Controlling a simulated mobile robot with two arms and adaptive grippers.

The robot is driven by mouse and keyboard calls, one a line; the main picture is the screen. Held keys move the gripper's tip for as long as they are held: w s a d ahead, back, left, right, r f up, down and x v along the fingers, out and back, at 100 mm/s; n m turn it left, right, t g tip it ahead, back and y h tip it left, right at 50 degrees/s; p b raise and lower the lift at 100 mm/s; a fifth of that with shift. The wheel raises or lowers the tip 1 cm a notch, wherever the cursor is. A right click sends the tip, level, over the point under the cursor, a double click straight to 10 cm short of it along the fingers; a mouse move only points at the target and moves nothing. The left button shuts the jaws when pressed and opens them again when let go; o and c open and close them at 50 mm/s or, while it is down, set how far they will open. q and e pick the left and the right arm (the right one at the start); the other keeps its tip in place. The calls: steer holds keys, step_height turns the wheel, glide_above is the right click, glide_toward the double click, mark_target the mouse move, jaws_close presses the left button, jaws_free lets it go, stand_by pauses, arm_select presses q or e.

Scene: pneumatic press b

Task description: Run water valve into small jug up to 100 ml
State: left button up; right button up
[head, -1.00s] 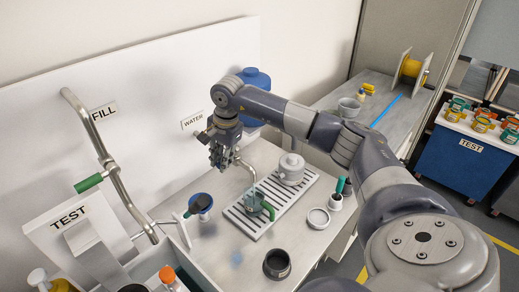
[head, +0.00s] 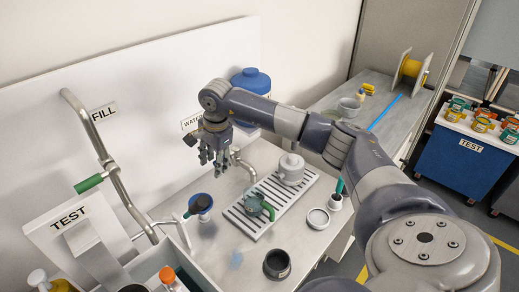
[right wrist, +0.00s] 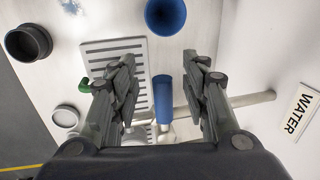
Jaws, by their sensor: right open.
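The small jug (head: 254,201) is clear with a green handle and stands on the slotted drip tray (head: 240,224), below the curved metal water spout (head: 249,170). Its fill level is too small to read. In the right wrist view only its green handle (right wrist: 84,84) shows clearly; my finger hides the rest. My right gripper (head: 213,160) is open at the water outlet, left of the spout, fingers pointing down. In the right wrist view the blue valve handle (right wrist: 162,98) lies between the spread fingers, apart from both. My left gripper is out of view.
A pale lidded pot (head: 291,170) stands on the tray behind the jug. A white dish (head: 318,218) and a dark cup (head: 277,264) stand in front. A blue funnel-like cup (head: 201,204) is left of the tray. The wall carries a WATER label (head: 192,121).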

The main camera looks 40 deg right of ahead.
steer(key=shift+s+a, duration=0.2)
steer(key=shift+a, duration=1.1)
steer(key=shift+s+a, duration=0.2)
steer(key=shift+a, duration=1.05)
steer(key=shift+r, duration=0.15)
step_height(320, 180, up, 12)
steer(key=s, duration=0.2)
steer(key=shift+s+d+f, duration=0.15)
steer(key=shift+f, duration=0.1)
